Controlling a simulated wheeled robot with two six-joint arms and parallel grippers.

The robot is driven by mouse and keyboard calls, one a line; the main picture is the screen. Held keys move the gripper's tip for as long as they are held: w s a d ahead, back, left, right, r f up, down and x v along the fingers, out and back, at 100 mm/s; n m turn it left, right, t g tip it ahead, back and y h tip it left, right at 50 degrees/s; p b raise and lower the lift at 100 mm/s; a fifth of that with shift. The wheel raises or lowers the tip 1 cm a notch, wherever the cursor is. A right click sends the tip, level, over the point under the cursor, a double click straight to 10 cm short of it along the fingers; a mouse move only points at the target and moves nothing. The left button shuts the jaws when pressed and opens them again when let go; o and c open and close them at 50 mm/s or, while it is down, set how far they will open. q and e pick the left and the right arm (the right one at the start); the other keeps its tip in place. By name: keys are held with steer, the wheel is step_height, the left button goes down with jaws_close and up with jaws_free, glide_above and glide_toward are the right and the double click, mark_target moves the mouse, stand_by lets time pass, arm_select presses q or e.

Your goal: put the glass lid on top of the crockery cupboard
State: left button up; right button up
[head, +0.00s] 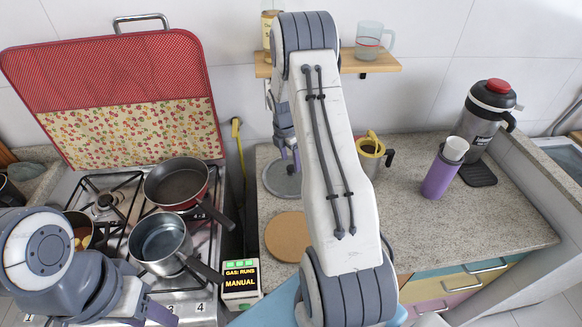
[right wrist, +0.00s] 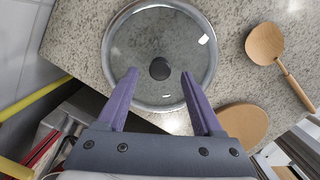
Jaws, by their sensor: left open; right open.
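The glass lid (right wrist: 135,45), round with a metal rim and a dark knob (right wrist: 159,69), lies on the granite counter. In the head view the lid (head: 278,184) is partly covered by my right arm. My right gripper (right wrist: 160,74) is open, with its purple fingertips on either side of the knob in the picture; contact cannot be told. It also shows above the lid in the head view (head: 289,160). My left gripper (head: 150,314) is open at the lower left, in front of the stove and away from the lid. I cannot make out the crockery cupboard.
A round wooden board (head: 286,237) and a wooden spoon (right wrist: 266,45) lie near the lid. Pans (head: 177,184) stand on the stove. A wall shelf (head: 385,64) holds a glass mug (head: 368,42).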

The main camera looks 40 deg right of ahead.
mark_target(288, 169)
step_height(288, 169, up, 9)
steer(key=a+b, duration=0.1)
steer(key=shift+f+b, duration=0.2)
steer(key=shift+b, duration=0.1)
steer(key=s+a+r+m+y, duration=0.1)
steer(key=s+a+r+m, duration=0.15)
steer(key=a, duration=1.05)
steer(key=s+a+r+m, duration=0.2)
steer(key=s+a+r, duration=0.2)
steer(key=a, duration=0.8)
steer(key=s+a+m, duration=0.3)
steer(key=s+a, duration=0.2)
steer(key=s, duration=0.5)
steer(key=s+a+r+m+y, duration=0.1)
steer(key=s+a+m, duration=0.2)
steer(key=s+a, duration=0.3)
steer(key=s, duration=0.5)
steer(key=shift+s+a, duration=0.25)
steer(key=shift+a, duration=0.05)
steer(key=shift+m, duration=0.25)
